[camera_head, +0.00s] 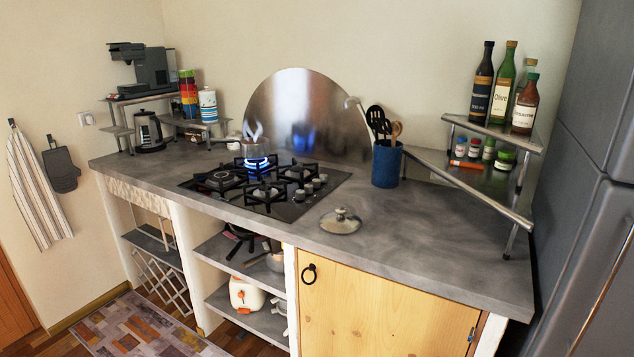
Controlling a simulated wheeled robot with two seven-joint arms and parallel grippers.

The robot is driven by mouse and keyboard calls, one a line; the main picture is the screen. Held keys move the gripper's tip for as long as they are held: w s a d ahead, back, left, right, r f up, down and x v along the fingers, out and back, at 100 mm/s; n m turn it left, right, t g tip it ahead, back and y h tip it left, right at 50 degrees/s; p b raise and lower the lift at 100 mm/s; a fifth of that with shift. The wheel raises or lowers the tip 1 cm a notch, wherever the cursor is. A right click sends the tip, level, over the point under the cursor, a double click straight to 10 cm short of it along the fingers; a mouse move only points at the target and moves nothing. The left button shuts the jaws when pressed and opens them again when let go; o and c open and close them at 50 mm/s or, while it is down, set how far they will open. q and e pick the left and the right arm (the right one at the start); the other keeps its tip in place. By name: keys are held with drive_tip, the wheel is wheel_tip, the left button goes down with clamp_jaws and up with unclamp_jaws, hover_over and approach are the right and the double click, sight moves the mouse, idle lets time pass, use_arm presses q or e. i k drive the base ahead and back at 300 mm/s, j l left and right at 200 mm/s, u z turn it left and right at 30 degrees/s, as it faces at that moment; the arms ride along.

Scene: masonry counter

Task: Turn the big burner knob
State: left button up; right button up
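A black gas hob (232,203) is set into the grey counter. Several small knobs (309,188) stand in a row along its right side; which one belongs to the big burner I cannot tell. The other burners show no flame. Neither of my grippers is in view, and nothing touches the knobs.
A glass lid (341,221) lies on the counter right of the knobs. A blue utensil holder (386,164) stands behind it. A corner shelf (497,132) with bottles and jars is at the right. The front right counter (440,237) is clear.

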sight(316, 182)
drive_tip(key=z, duration=0.25)
drive_tip(key=i+j+z, duration=0.15)
drive_tip(key=z, duration=0.2)
drive_tip(key=i+j+z, duration=0.2)
drive_tip(key=z, duration=0.15)
drive_tip(key=i+j+z, duration=0.15)
drive_tip(key=j+z, duration=0.2)
drive_tip(key=l, duration=0.1)
